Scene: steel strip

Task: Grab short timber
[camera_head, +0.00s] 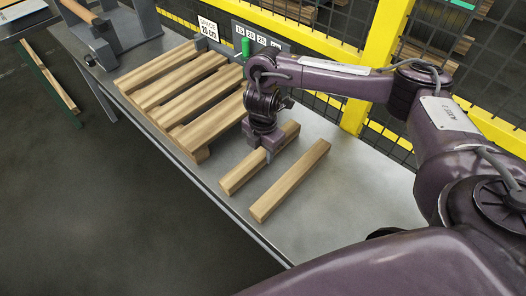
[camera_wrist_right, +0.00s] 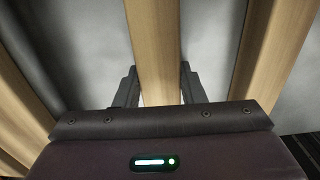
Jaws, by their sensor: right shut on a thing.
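Two short timbers lie side by side on the steel table (camera_head: 350,195). My right gripper (camera_head: 268,152) is over the nearer-to-pallet short timber (camera_head: 238,174), with its fingers shut on the timber's sides. In the right wrist view this timber (camera_wrist_right: 153,50) runs up between the two fingers (camera_wrist_right: 158,88). The other short timber (camera_head: 290,181) lies free to the right, and it also shows in the right wrist view (camera_wrist_right: 272,50). The held timber seems at table level; I cannot tell whether it is lifted. My left gripper is not in view.
A slatted wooden pallet (camera_head: 185,92) lies left of the held timber. A yellow-framed mesh fence (camera_head: 375,50) runs behind. The table's right part is clear.

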